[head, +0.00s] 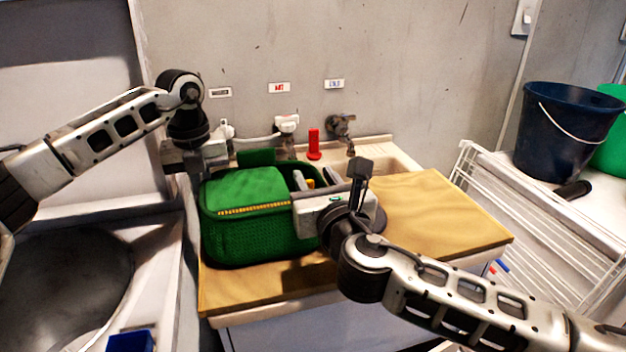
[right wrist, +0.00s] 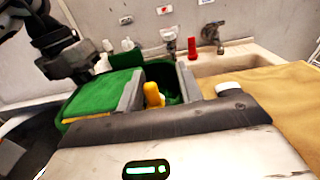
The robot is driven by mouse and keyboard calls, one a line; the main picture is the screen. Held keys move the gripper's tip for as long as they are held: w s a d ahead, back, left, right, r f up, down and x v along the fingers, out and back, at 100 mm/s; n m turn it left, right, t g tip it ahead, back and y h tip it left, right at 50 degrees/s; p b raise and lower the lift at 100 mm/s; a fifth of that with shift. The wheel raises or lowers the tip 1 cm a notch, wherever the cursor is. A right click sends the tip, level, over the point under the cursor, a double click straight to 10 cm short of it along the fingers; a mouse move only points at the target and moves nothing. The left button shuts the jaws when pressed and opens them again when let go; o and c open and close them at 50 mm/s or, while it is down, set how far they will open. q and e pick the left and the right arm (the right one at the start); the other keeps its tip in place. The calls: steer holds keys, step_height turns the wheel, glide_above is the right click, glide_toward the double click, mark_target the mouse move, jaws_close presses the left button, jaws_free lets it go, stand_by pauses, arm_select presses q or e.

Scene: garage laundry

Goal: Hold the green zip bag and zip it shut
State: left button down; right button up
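The green zip bag (head: 255,235) stands on the wooden board. Its lid covers the left part, with a yellow zip line (head: 254,209) along the front; the right part gapes open. My right gripper (head: 333,181) is over the bag's right side. In the right wrist view its fingers (right wrist: 160,88) are apart, with a yellow piece (right wrist: 153,94) seen between them, apparently not clamped; I cannot tell whether it is the zip pull. My left gripper (head: 228,160) is at the bag's back left, near a green tab (head: 256,157). Its fingertips are unclear.
The wooden board (head: 440,211) is bare to the right of the bag. Behind are a sink (head: 385,163), taps (head: 341,126) and a red upright object (head: 314,145). A drying rack (head: 535,235) and a dark blue bucket (head: 565,133) stand at the right.

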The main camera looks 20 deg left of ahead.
steer(key=shift+s+a, duration=0.1)
steer(key=shift+s, duration=0.05)
steer(key=v, duration=1.2)
arm_select(q)
steer(key=c, duration=1.5)
jaws_free()
